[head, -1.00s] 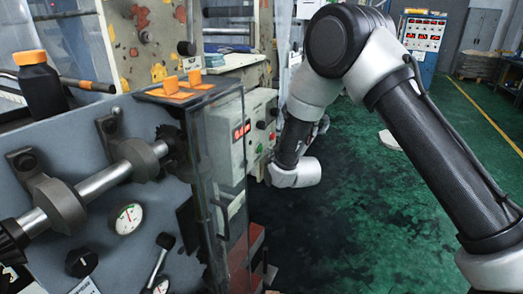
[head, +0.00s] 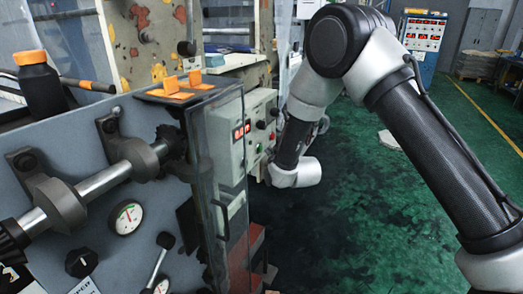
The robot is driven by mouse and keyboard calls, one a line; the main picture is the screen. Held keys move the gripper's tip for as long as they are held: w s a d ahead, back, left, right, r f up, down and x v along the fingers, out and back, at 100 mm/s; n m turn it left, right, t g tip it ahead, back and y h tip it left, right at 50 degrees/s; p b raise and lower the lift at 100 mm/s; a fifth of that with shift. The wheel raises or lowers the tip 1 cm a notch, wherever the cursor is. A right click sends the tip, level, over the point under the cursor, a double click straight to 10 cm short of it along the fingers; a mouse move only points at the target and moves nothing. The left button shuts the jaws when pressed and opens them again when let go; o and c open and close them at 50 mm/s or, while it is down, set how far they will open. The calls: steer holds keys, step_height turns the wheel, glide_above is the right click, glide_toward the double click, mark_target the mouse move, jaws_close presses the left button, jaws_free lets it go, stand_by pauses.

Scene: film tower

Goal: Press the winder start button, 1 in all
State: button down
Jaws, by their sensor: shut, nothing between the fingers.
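The winder's control panel (head: 229,157) is a pale grey box with a red lit display (head: 241,131), on the side of the machine left of my arm. A green button (head: 258,147) sits on its face, with dark knobs and a small red button close by. I cannot read any label, so I cannot tell for sure which button is the winder start. My forearm hangs down just right of the panel, with my wrist low in front of it. My gripper's fingers cannot be made out; my forearm and wrist hide that area.
A clear guard door with a dark handle (head: 221,218) stands left of the panel. A shaft (head: 105,178), a gauge (head: 127,217) and a dark bottle (head: 40,85) are at left. A blue cabinet (head: 424,42) stands at the back. The green floor at right is open.

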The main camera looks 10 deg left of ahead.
steer(key=shift+a, duration=0.1)
steer(key=shift+w+a, duration=0.15)
steer(key=shift+a, duration=0.2)
